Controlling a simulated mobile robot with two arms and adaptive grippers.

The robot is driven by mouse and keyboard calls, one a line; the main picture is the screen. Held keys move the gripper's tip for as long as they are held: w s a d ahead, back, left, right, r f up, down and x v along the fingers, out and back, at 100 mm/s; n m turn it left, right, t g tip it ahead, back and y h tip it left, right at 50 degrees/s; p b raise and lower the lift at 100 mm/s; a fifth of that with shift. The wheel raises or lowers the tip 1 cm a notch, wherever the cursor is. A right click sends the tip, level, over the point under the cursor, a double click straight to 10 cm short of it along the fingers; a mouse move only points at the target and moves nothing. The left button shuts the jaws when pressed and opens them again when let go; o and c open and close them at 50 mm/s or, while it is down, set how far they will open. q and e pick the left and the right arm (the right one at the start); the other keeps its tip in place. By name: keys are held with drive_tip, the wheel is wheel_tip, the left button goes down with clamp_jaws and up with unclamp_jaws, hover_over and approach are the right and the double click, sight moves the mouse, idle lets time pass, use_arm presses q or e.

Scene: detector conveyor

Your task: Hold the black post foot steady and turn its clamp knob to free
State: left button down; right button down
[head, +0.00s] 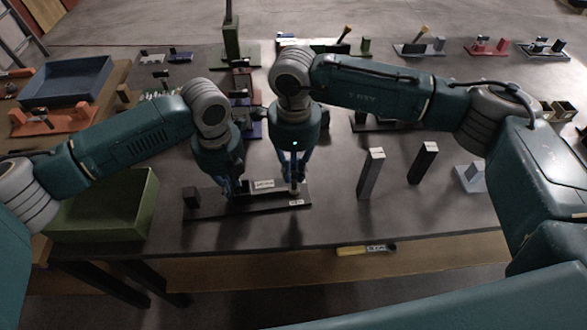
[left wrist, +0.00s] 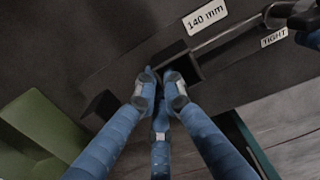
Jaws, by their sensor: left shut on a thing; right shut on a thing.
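The black post foot (head: 214,209) lies long and flat near the front edge of the grey table. In the left wrist view its dark body (left wrist: 125,70) carries a "140 mm" label and a "TIGHT" label, with a rod running to the dark clamp knob (left wrist: 302,18). My left gripper (head: 228,188) points down and is shut on the foot left of the label; its blue fingertips (left wrist: 160,84) meet at the raised socket. My right gripper (head: 294,186) is shut on the knob at the foot's right end and mostly hides it in the head view.
A green bin (head: 145,215) stands just left of the foot. Two upright posts (head: 371,172) (head: 424,162) stand to the right. A yellow-handled tool (head: 366,249) lies below the table's front edge. Several fixtures fill the back of the table.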

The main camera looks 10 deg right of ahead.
sight(295, 174)
drive_tip(key=shift+r+n, duration=0.1)
drive_tip(key=shift+n, duration=0.6)
drive_tip(key=c, duration=1.7)
unclamp_jaws()
wheel_tip(295, 174, up, 12)
drive_tip(key=shift+f, duration=0.1)
use_arm(q)
drive_tip(key=c, duration=1.8)
unclamp_jaws()
